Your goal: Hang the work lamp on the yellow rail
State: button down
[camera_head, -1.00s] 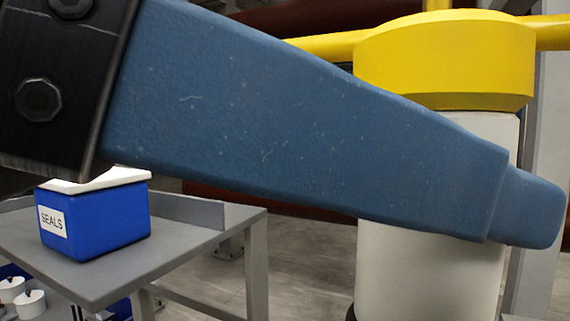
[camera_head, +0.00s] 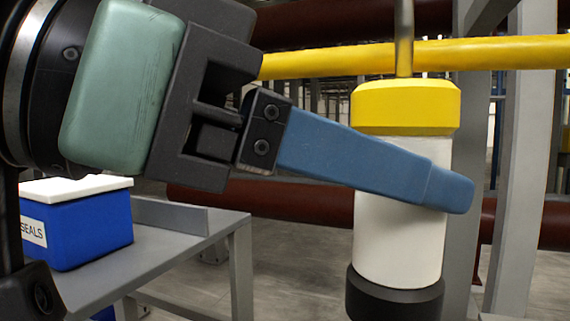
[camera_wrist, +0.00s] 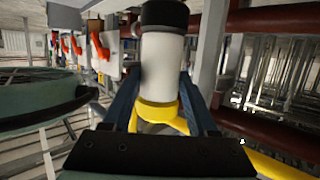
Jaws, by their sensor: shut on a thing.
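The work lamp is a white cylinder (camera_head: 402,240) with a yellow cap and a black end, hanging upright in my gripper (camera_head: 432,186). One blue finger crosses the front of its white body; the other finger is hidden behind it in the head view. In the wrist view the lamp (camera_wrist: 162,65) sits between both fingers. A metal rod rises from its yellow cap and crosses in front of the yellow rail (camera_head: 520,55). The rod's upper end is out of the picture, so I cannot tell whether it touches the rail. The cap is just below the rail.
A grey table (camera_head: 150,262) at the lower left holds a blue SEALS box (camera_head: 85,232) with a white lid. Grey posts (camera_head: 522,165) stand at the right. Dark red pipes (camera_head: 270,204) run behind the lamp.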

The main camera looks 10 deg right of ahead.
jog(key=shift+w+d, duration=0.75)
jog(key=shift+w, duration=0.25)
jog(key=shift+w+d+f+b, duration=0.25)
jog(key=shift+w+f, duration=0.15)
jog(key=shift+f, duration=0.25)
jog(key=shift+w+d+f+b, duration=0.25)
jog(key=shift+w+f, duration=0.1)
jog(key=shift+f, duration=0.3)
jog(key=shift+c, duration=0.5)
grip_release()
